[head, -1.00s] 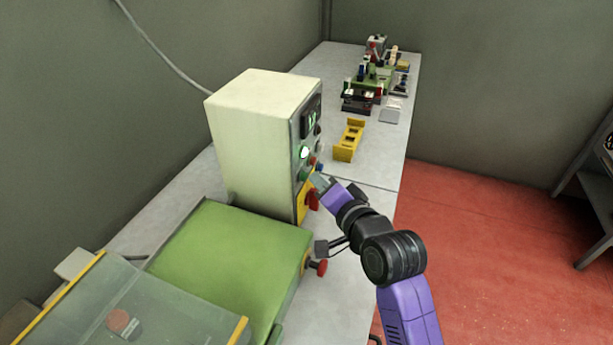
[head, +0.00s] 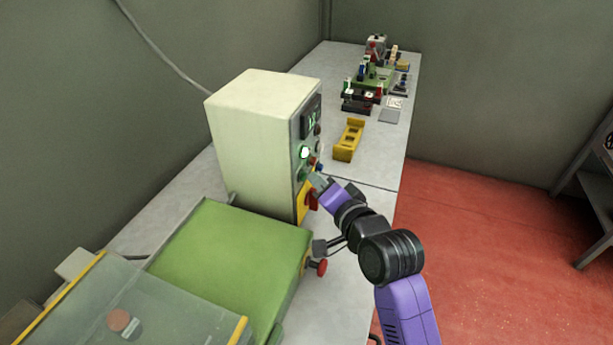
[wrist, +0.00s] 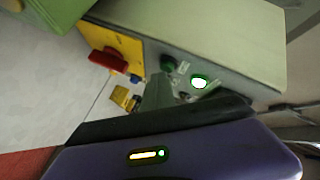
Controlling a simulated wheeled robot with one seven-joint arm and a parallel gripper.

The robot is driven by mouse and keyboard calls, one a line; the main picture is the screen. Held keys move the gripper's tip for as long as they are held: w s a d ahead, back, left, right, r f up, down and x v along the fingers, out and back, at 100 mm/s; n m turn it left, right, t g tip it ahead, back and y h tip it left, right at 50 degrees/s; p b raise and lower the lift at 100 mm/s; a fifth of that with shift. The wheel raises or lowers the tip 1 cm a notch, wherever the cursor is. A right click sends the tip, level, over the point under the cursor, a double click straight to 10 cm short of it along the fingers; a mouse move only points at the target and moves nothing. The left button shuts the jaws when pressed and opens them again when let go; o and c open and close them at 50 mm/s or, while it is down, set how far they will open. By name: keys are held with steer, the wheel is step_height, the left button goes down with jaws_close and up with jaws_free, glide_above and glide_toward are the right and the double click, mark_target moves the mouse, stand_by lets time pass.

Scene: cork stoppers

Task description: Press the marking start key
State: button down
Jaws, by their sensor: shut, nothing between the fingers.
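The pale control cabinet (head: 255,145) stands on the bench with its panel facing right. On the panel are a brightly lit button (head: 304,152), a dark green button (head: 302,174), small red and blue buttons, and a red rotary handle on a yellow plate (head: 302,205). I cannot read which one is the marking start key. My gripper (head: 317,180) is shut and empty, close to the panel beside the lower buttons. In the wrist view its fingers (wrist: 182,82) lie near the green button (wrist: 168,62) and the lit button (wrist: 199,83). Contact cannot be told.
A green machine (head: 230,255) with a red knob (head: 318,267) and a clear-covered unit stand in front of the cabinet. A yellow holder (head: 348,139) and several small devices are farther back on the bench (head: 375,165). Red floor lies right.

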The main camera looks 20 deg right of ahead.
steer(key=shift+s+d, duration=0.4)
steer(key=shift+d, duration=0.2)
steer(key=s+d, duration=0.1)
steer(key=d, duration=0.1)
steer(key=s+d+p, duration=0.1)
steer(key=s+d, duration=0.1)
stand_by(0.4)
stand_by(1.4)
